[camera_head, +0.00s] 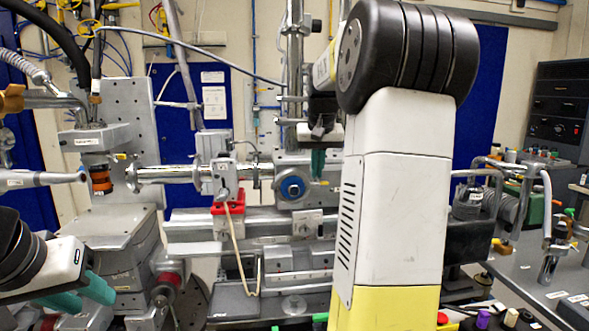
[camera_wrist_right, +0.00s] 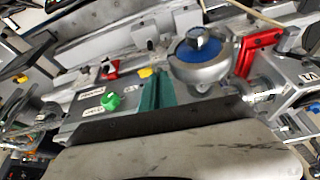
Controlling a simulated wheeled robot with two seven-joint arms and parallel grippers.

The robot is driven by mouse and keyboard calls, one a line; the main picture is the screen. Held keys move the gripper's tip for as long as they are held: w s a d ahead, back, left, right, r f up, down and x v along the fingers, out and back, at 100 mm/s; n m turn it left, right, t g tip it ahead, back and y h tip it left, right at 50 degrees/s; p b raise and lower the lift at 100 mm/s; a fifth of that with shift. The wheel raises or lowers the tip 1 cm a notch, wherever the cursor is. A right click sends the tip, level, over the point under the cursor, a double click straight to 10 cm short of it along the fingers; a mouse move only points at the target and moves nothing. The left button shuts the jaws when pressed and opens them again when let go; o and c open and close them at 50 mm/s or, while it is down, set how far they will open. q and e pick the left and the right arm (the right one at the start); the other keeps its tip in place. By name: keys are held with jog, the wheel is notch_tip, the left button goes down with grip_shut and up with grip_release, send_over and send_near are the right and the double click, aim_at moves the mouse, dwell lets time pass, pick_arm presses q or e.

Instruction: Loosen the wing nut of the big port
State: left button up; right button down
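The big port is most likely the silver round fitting with a blue face (camera_head: 292,187) at the middle of the bench. It also shows in the right wrist view as a silver body with a blue disc (camera_wrist_right: 197,50). I cannot make out the wing nut. My right gripper (camera_head: 318,165) points down, with teal fingers above and right of the blue face. In the right wrist view its fingers (camera_wrist_right: 156,92) lie side by side, shut and empty, left of the port. My left gripper (camera_head: 82,295) is low at the left, fingers apart and empty, away from the port.
A red clamp block (camera_head: 228,208) with a hanging cord stands left of the port. A silver tube (camera_head: 165,174) runs along the bench. In the right wrist view, a green knob (camera_wrist_right: 110,101) sits on a grey labelled box. My right arm hides the bench's right part.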

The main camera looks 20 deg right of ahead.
jog(key=shift+f, duration=0.2)
jog(key=c, duration=1.6)
grip_release()
jog(key=shift+c, duration=0.2)
jog(key=shift+r, duration=0.1)
jog(key=shift+a, duration=0.1)
